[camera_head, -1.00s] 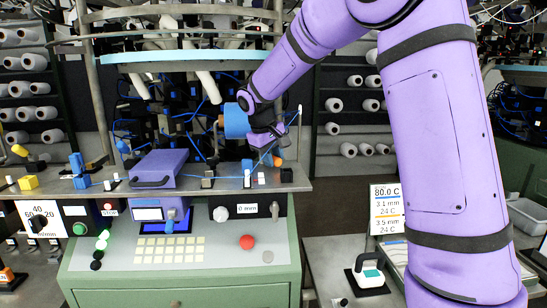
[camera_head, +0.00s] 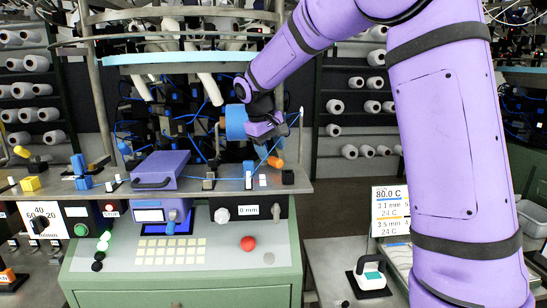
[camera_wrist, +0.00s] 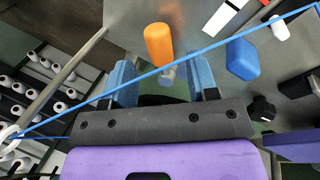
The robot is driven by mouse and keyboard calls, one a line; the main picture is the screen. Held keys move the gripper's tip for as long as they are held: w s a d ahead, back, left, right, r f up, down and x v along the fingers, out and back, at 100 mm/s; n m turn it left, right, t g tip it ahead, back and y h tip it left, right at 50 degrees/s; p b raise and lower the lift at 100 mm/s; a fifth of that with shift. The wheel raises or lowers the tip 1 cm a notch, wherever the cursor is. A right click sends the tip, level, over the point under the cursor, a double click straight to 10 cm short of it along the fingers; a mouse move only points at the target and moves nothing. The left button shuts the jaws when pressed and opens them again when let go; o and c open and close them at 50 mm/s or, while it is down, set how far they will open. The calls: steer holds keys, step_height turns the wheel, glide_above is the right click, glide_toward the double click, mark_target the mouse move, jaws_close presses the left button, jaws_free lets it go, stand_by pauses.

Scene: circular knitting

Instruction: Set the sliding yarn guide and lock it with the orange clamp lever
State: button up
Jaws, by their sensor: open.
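The orange clamp lever (camera_head: 276,162) stands at the back right of the machine's bench. In the wrist view the orange lever (camera_wrist: 158,43) shows just beyond and between my two blue fingertips, with a gap on both sides. My gripper (camera_wrist: 161,78) is open and empty. In the head view my gripper (camera_head: 268,134) hangs just above the lever. A blue block (camera_head: 248,168), apparently the sliding yarn guide, stands left of the lever; a blue block (camera_wrist: 242,58) shows right of the fingers in the wrist view. Contact with the lever cannot be told.
A blue yarn (camera_wrist: 185,62) runs diagonally across the fingers and lever in the wrist view. A purple box (camera_head: 160,168) sits left on the bench. A black block (camera_head: 288,176) stands right of the guide. A "0 mm" label (camera_head: 248,210) is on the front panel.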

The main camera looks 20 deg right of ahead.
steer(key=v, duration=0.7)
steer(key=shift+r, duration=0.1)
steer(key=s+d+r+m+t+y, duration=0.1)
steer(key=s+r+t+y, duration=0.15)
steer(key=s, duration=1.45)
steer(key=s+f+t, duration=0.1)
steer(key=s+f, duration=0.2)
steer(key=s, duration=0.6)
steer(key=s+f+m+t+y, duration=0.1)
steer(key=s+f, duration=0.2)
steer(key=s, duration=0.6)
steer(key=shift+m, duration=0.3)
steer(key=shift+o, duration=0.3)
